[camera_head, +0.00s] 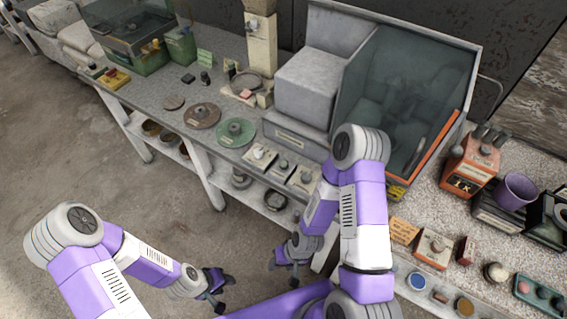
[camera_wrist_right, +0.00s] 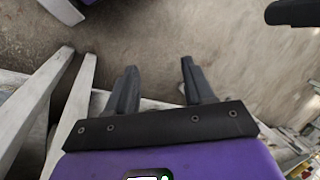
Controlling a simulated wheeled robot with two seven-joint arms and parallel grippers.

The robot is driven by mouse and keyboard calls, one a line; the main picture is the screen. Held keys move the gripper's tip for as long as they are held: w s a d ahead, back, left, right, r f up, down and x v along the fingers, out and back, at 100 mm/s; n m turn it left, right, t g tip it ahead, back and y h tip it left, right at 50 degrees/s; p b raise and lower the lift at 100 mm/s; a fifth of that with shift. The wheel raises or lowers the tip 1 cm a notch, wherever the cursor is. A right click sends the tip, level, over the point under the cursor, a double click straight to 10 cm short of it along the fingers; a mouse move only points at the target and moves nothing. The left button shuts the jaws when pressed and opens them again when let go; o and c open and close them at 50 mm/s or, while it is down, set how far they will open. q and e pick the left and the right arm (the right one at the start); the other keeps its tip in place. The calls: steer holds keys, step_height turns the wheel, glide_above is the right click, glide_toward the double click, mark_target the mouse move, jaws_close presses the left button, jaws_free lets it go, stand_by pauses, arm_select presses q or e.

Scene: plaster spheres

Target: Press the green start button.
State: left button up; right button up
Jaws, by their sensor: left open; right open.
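I cannot make out a green start button for certain in either view. A small green box (camera_head: 539,294) with reddish and dark knobs lies at the far right of the bench; I cannot tell whether it carries the button. My left gripper (camera_head: 225,293) is open and empty, low in front of the bench. My right gripper (camera_head: 284,277) is open and empty, below the bench's front edge. The right wrist view shows its two fingers (camera_wrist_right: 159,68) apart over the bare floor. My right arm hides part of the bench.
The speckled bench (camera_head: 225,75) holds a glass-fronted cabinet (camera_head: 405,95), a green disc (camera_head: 236,131), several small control boxes (camera_head: 260,156), an orange box (camera_head: 470,163) and a purple cup (camera_head: 517,191). A lower shelf and bench legs (camera_head: 208,187) stand near my grippers. The floor (camera_head: 80,150) at left is clear.

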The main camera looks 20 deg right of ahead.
jaws_close()
stand_by(1.4)
